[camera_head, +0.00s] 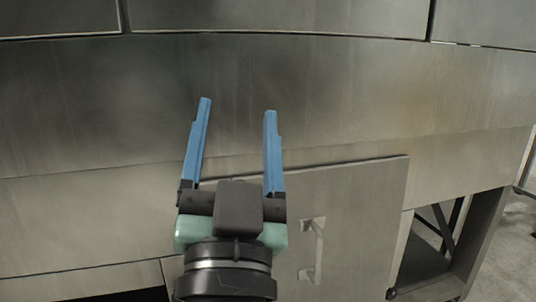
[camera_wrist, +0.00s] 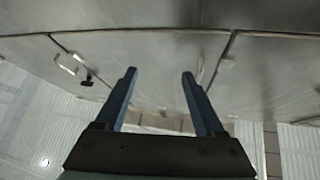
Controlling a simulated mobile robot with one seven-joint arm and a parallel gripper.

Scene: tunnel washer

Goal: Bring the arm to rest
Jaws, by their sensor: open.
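My gripper (camera_head: 238,105) is open and empty, with its two blue fingers apart and pointing up in the head view. It stands in front of the metal washer casing (camera_head: 330,85), and I cannot tell how far the fingertips are from it. In the wrist view my gripper (camera_wrist: 158,72) also shows both fingers apart with nothing between them. The lower part of the arm runs out of the bottom of the head view.
A grey panel door (camera_head: 365,210) with a pale handle (camera_head: 313,250) is low on the washer, right of my gripper. A dark opening with frame legs (camera_head: 480,235) is at the lower right. Some bare floor (camera_head: 510,240) shows at the right edge.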

